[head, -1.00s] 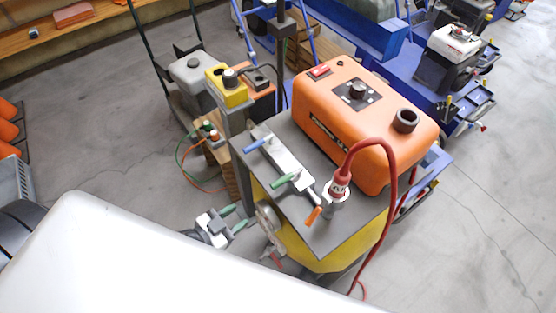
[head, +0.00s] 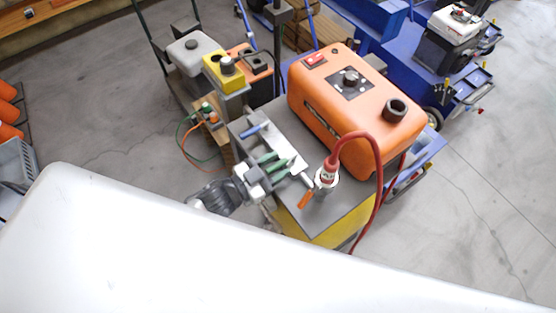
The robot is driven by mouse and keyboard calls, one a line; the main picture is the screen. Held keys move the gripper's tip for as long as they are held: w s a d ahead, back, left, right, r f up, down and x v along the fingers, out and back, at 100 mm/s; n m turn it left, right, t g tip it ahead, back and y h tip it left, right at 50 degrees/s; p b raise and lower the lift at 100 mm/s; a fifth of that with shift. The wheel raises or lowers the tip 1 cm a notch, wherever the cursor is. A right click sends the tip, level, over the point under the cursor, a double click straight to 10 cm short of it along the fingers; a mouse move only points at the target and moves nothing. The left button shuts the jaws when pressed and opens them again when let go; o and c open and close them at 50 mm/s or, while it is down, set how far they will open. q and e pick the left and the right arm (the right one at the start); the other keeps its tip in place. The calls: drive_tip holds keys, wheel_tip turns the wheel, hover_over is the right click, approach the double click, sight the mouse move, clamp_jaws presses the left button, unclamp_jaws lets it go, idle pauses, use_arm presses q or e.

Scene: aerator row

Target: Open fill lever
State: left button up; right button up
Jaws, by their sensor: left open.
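A pale metal manifold (head: 278,140) on top of a grey-topped yellow cart carries a blue lever (head: 254,131), a green lever (head: 279,164) and an orange lever (head: 305,198). I cannot read which one is labelled fill. My left gripper (head: 274,167) is open at the green lever, its green fingers pointing right over the manifold. The fingers partly cover the lever and match its colour, so I cannot tell whether they touch it. My right gripper is not in view.
An orange tank (head: 350,105) stands on the cart behind the manifold. A red hose (head: 375,180) loops from a fitting beside the orange lever. A yellow control box (head: 222,70) stands at the back left. Open floor lies to the left and far right.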

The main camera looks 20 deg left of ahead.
use_arm(q)
drive_tip(key=shift+w+d, duration=0.2)
drive_tip(key=shift+w, duration=0.1)
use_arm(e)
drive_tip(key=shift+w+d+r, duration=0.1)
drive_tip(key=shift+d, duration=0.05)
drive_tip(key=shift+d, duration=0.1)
use_arm(q)
clamp_jaws()
